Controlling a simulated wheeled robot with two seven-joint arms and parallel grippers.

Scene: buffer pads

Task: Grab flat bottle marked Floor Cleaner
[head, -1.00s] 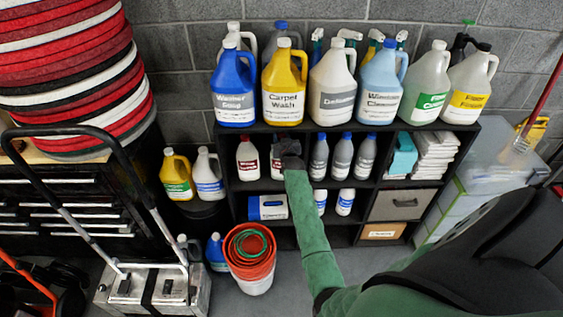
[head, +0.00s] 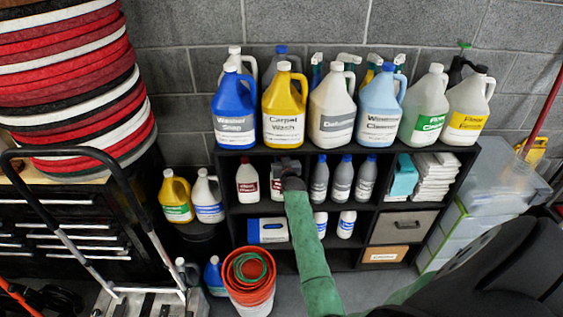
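A large white jug with a green label (head: 430,123) stands on top of the black shelf, right of centre; its label seems to read Floor Cleaner. A flat white and blue container (head: 267,231) sits in the lower middle compartment; its label is too small to read. My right gripper (head: 286,168) is at the middle row of the shelf, in front of a white bottle with a red label (head: 277,187), which it partly covers. Its fingers are too dark and small to tell whether they are open, shut or touching the bottle. My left gripper is not in view.
Several large jugs line the shelf top, such as a yellow Carpet Wash jug (head: 284,110). Grey bottles (head: 341,178) stand right of my gripper. An orange bucket (head: 250,275) stands on the floor before the shelf. A hand cart (head: 150,225) is at the left.

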